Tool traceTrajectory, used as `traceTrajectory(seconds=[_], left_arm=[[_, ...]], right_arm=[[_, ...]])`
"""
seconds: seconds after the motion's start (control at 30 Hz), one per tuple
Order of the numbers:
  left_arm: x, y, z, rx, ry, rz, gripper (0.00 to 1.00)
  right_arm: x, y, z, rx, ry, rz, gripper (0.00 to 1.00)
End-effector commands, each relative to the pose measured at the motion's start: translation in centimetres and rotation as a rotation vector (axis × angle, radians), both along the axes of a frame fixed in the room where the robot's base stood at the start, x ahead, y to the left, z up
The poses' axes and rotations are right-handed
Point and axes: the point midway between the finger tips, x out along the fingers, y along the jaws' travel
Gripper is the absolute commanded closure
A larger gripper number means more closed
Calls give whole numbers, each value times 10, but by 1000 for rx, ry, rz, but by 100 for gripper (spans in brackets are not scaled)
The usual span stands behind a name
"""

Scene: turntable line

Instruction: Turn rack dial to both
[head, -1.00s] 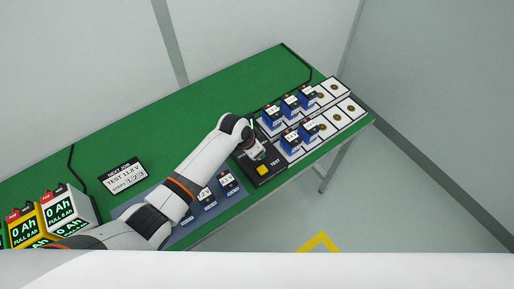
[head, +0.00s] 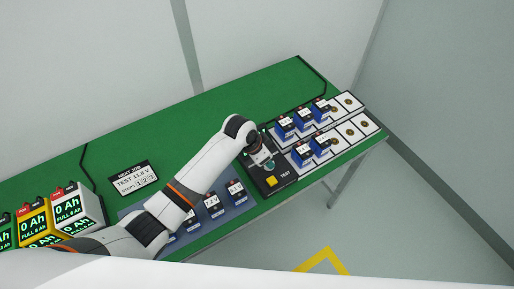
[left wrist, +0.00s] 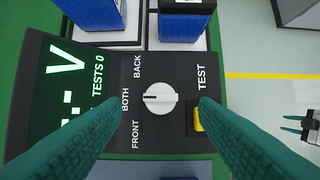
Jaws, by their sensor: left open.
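The white round rack dial (left wrist: 160,98) sits on the black test panel (left wrist: 175,70), with the words BACK, BOTH and FRONT to its left. Its dark pointer line points left, at BOTH. My left gripper (head: 267,164) is over the panel in the head view. In the left wrist view its teal fingers are open, one on each side of the dial, apart from it in the picture. Whether they are at the dial's height I cannot tell. My right gripper (left wrist: 287,124) shows small at the right edge of the left wrist view, its fingers apart and empty.
A yellow TEST button (left wrist: 198,120) is right of the dial, partly behind a finger. A lit display (left wrist: 70,90) is to the left. Blue batteries stand in white racks (head: 352,133) beyond the panel. More batteries stand on a blue-grey mat (head: 237,207).

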Motion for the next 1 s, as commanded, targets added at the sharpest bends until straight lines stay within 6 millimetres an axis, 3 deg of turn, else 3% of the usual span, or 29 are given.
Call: traceTrajectory(seconds=[0.2, 0.43, 1.0], left_arm=[[-9, 14, 39, 0, -5, 0, 45], [-16, 23, 67, 0, -4, 0, 45], [-18, 24, 73, 0, 0, 0, 45]], right_arm=[[0, 0, -9, 0, 0, 0, 64], [0, 0, -13, 1, 0, 0, 64], [0, 0, -14, 1, 0, 0, 64]])
